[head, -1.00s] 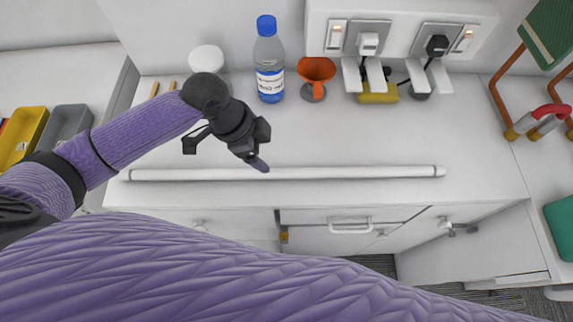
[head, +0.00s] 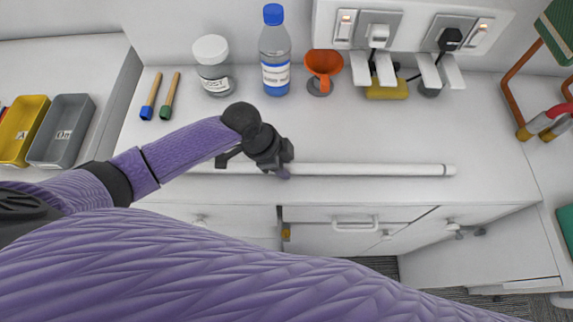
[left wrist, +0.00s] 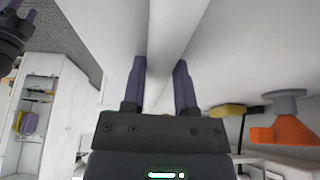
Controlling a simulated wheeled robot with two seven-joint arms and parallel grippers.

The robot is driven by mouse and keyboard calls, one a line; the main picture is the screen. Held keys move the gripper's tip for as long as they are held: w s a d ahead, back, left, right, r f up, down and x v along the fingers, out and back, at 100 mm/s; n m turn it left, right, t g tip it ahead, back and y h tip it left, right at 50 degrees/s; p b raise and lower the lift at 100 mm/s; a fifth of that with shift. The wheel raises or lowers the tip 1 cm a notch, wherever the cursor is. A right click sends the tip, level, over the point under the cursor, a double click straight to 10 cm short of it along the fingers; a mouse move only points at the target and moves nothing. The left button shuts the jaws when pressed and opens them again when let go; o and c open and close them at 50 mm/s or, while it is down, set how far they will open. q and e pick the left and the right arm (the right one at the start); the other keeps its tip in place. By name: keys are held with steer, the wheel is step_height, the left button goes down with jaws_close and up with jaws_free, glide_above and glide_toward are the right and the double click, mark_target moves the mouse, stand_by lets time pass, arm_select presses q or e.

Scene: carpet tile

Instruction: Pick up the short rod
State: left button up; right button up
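A long white rod (head: 370,170) with a dark band near its right end lies along the front of the white counter. It is the only rod I make out. Its left part is partly hidden by my left gripper (head: 256,165). In the left wrist view the rod (left wrist: 172,40) runs between the two separated fingers of my left gripper (left wrist: 160,80). The fingers are open on either side of the rod; whether they touch it I cannot tell.
Behind the rod stand a white-lidded jar (head: 212,65), a bottle (head: 274,55), an orange funnel (head: 322,65) and a yellow block (head: 387,88). Plugs and sockets (head: 400,35) are on the back wall. The middle counter is clear.

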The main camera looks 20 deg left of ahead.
arm_select(q)
jaws_close()
